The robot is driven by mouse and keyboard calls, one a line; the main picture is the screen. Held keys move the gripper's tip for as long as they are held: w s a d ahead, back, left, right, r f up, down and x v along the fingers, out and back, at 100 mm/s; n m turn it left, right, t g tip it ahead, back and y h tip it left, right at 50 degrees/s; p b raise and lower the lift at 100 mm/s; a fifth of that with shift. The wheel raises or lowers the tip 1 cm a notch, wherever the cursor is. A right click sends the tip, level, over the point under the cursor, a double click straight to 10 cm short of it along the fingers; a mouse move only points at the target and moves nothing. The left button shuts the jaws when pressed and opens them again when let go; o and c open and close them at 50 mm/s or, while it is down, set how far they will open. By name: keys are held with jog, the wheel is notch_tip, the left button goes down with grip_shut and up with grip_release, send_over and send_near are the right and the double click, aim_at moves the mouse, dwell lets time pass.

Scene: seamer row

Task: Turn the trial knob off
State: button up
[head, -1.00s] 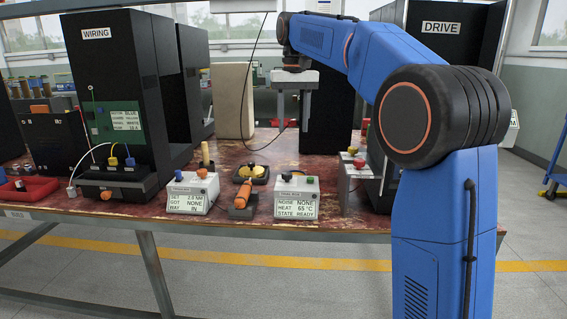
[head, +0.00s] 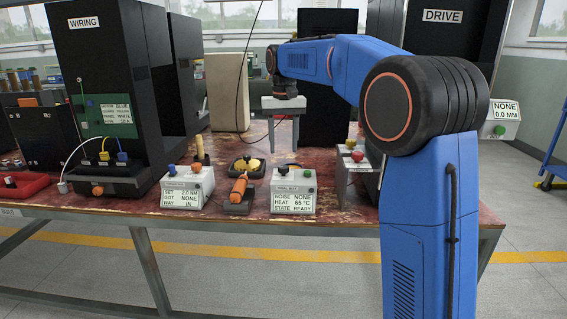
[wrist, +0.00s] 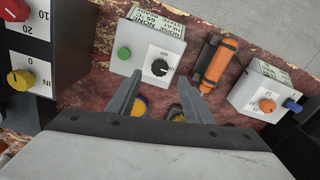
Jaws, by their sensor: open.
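The trial box (head: 293,192) is a pale sloped box on the bench, with a display reading NOISE NONE, HEAT 65 °C, STATE READY. In the wrist view its black round trial knob (wrist: 160,67) sits on a white plate, beside a green button (wrist: 124,53). The knob has a pale pointer mark; which label it points to is too small to tell. My gripper (wrist: 161,98) is open and empty, its two fingers apart, with the knob ahead between their line. In the head view my gripper (head: 283,112) hangs above and behind the box.
An orange-handled tool (head: 238,188) lies in a dark holder left of the box. A yellow part sits in a black tray (head: 260,172) behind. A box with red and yellow knobs (head: 346,176) stands right.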

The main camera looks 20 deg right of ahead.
aim_at(284, 167)
notch_tip(284, 167, down, 7)
jog(key=shift+r, duration=0.2)
dwell(0.3)
jog(key=c, duration=1)
